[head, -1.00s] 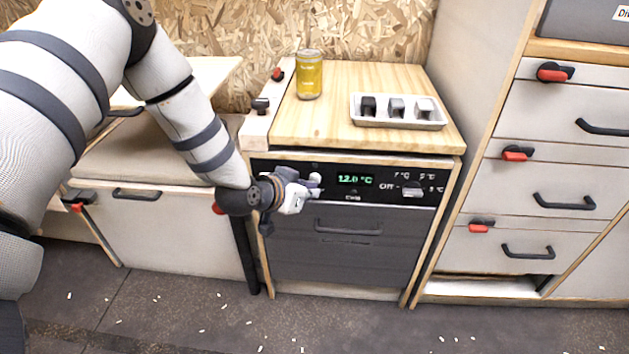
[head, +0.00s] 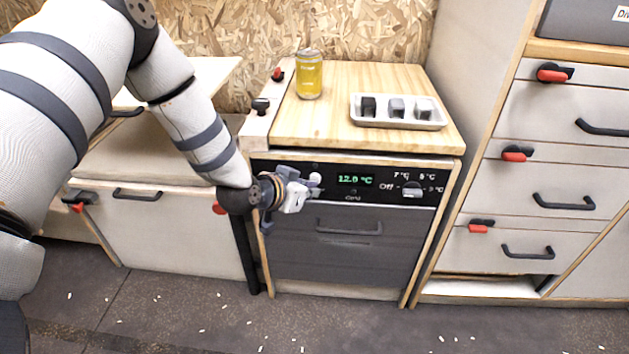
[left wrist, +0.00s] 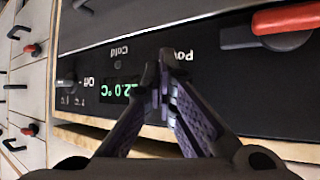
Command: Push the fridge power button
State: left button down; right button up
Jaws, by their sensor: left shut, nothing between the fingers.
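The fridge (head: 345,250) has a dark grey front with a black control panel (head: 375,178) on top. Its green display (head: 355,180) reads about 12 °C and also shows in the left wrist view (left wrist: 117,92). My left gripper (head: 312,184) is shut and empty, its fingertips at the left part of the panel. In the left wrist view, where the panel appears upside down, the closed fingertips (left wrist: 164,62) are beside the partly covered "Pow…" label (left wrist: 184,55). The power button is hidden behind them, and I cannot tell whether they touch it. My right gripper is out of view.
A temperature knob (head: 412,189) is on the panel's right. A yellow can (head: 309,75) and a white tray (head: 436,124) with small blocks stand on the wooden top above. Drawers with red latches (head: 516,153) flank the fridge. A red latch (left wrist: 286,18) is close in the left wrist view.

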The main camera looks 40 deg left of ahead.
pick_arm(q)
jog(key=shift+s+d+p, duration=0.35)
jog(key=shift+s, duration=0.2)
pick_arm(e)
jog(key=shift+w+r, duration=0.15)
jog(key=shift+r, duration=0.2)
pick_arm(q)
jog(key=s+d+p, duration=0.2)
jog(key=s+d, duration=0.1)
jog(key=s, duration=0.2)
jog(key=shift+p, duration=0.4)
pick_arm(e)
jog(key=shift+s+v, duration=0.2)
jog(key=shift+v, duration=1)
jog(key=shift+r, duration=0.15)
